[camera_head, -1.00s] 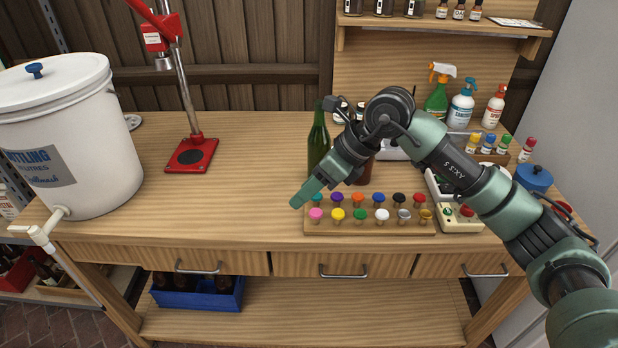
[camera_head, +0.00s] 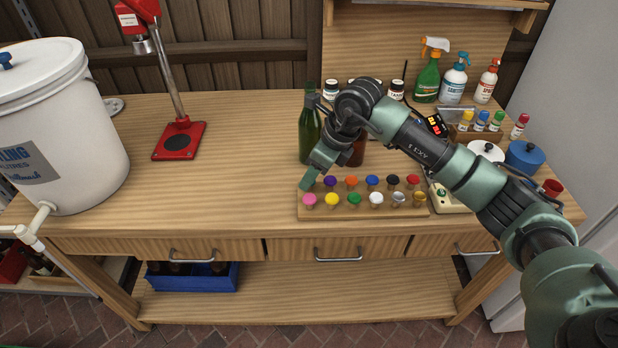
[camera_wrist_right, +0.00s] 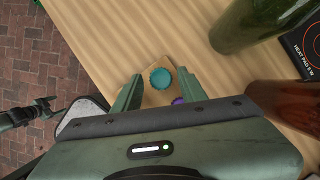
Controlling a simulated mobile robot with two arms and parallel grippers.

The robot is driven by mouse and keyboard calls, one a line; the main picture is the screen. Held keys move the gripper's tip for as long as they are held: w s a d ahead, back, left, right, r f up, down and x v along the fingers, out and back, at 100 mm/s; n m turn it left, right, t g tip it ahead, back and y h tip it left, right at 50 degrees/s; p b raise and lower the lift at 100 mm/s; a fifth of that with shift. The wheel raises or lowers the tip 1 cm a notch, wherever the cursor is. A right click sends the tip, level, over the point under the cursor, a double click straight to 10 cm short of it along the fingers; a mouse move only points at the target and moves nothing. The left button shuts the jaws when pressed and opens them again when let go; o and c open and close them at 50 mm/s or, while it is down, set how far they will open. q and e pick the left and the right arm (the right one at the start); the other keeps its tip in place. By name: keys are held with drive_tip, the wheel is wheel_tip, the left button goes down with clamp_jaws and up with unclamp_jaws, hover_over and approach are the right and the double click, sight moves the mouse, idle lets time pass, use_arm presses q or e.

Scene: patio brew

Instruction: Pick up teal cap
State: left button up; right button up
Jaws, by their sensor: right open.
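The teal cap (camera_wrist_right: 161,78) stands at the far left corner of the wooden cap rack, between the two fingers of my right gripper (camera_wrist_right: 160,92) in the right wrist view. The fingers are apart and do not visibly touch it. In the head view my right gripper (camera_head: 306,184) points down at the back left of the rack (camera_head: 365,211) and hides the teal cap. A purple cap (camera_head: 330,181) is beside it on the rack; it also shows partly in the wrist view (camera_wrist_right: 178,101). My left gripper is not in view.
A green bottle (camera_head: 309,135) and a brown bottle (camera_head: 357,152) stand close behind the gripper. Several other coloured caps fill the rack, such as a pink one (camera_head: 309,199). The bench (camera_head: 225,190) is clear left of the rack, toward the red capper base (camera_head: 180,141).

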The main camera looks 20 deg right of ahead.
clamp_jaws()
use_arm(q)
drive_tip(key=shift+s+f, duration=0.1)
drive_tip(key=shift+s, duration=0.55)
use_arm(e)
drive_tip(key=shift+r, duration=0.1)
